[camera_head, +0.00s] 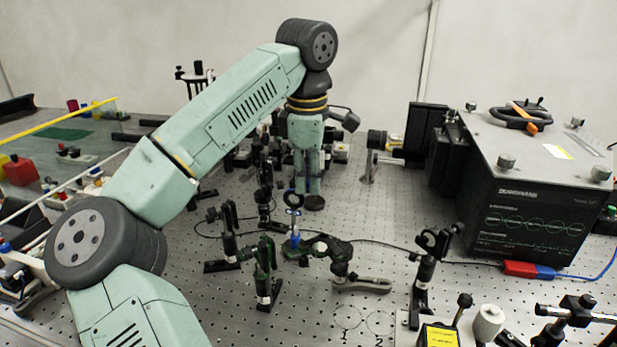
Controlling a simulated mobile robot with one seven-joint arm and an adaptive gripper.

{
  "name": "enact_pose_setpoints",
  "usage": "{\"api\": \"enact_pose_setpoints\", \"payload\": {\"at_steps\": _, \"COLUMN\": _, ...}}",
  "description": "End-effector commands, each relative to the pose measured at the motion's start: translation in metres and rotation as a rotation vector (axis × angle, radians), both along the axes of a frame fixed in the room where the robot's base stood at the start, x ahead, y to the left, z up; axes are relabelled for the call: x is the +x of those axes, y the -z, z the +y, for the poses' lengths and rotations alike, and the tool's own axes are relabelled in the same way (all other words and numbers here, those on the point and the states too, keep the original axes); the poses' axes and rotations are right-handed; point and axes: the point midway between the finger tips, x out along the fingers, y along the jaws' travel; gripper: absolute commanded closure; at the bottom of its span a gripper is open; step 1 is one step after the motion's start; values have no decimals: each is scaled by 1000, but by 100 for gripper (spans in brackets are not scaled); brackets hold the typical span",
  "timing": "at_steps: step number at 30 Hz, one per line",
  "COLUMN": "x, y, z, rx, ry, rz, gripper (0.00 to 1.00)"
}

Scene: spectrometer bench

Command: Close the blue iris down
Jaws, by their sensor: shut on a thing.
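The blue iris (293,199) is a small blue ring upright on a post in the middle of the bench, with a blue part (295,239) lower down. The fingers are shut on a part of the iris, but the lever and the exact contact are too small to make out.
Black optic mounts (229,232) crowd the left and front of the iris. A lens mount (433,243) stands at right front. A grey clamp (362,286) lies in front. A large black spectrometer box (530,190) fills the right. Some bare bench lies between.

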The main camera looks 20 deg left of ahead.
Motion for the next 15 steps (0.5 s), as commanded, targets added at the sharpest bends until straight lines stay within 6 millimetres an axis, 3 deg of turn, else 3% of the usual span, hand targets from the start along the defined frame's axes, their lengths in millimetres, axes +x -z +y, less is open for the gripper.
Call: {"api": "enact_pose_setpoints", "payload": {"at_steps": 15, "x": 0, "y": -3, "z": 9, "rx": -136, "ry": -4, "rz": 1, "gripper": 100}}
